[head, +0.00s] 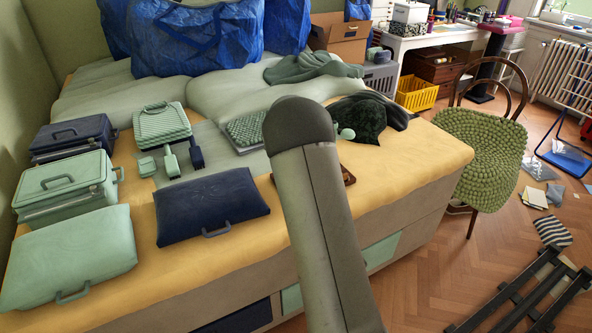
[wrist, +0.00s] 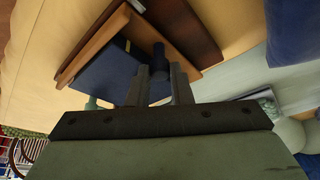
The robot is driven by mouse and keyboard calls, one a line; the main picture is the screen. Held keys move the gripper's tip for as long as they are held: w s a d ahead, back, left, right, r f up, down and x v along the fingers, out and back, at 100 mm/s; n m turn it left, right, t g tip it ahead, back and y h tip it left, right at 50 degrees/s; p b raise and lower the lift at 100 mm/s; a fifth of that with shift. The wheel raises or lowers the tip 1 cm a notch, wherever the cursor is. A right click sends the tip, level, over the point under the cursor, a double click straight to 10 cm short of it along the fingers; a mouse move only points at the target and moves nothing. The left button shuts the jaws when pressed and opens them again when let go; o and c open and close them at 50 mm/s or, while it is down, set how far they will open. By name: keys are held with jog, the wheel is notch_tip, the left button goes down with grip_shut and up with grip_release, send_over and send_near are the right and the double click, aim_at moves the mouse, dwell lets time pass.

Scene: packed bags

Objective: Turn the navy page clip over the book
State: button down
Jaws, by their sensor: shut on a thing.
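In the wrist view my gripper (wrist: 160,72) is shut on a small dark navy piece (wrist: 159,52), which looks like the page clip. It sits between the two fingertips. Around it is a wooden-edged holder (wrist: 92,47) with a navy panel (wrist: 105,76) inside and a dark brown board (wrist: 187,28) beside it; I cannot tell which of these belongs to the book. In the head view my arm hides the gripper and the clip.
A navy case (head: 210,204), mint cases (head: 70,258) and a green ribbed case (head: 161,122) lie on the yellow-covered bed (head: 400,165). A dark furry item (head: 358,115) lies behind my arm. A green chair (head: 478,150) stands at the right. The bed's front right is clear.

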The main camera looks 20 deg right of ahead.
jog(key=shift+m, duration=0.8)
jog(key=shift+f+g, duration=0.1)
jog(key=shift+g, duration=0.2)
jog(key=c, duration=1.3)
grip_release()
jog(key=p+v, duration=0.1)
jog(key=v, duration=1.6)
jog(key=shift+a, duration=0.4)
jog(key=shift+s, duration=0.15)
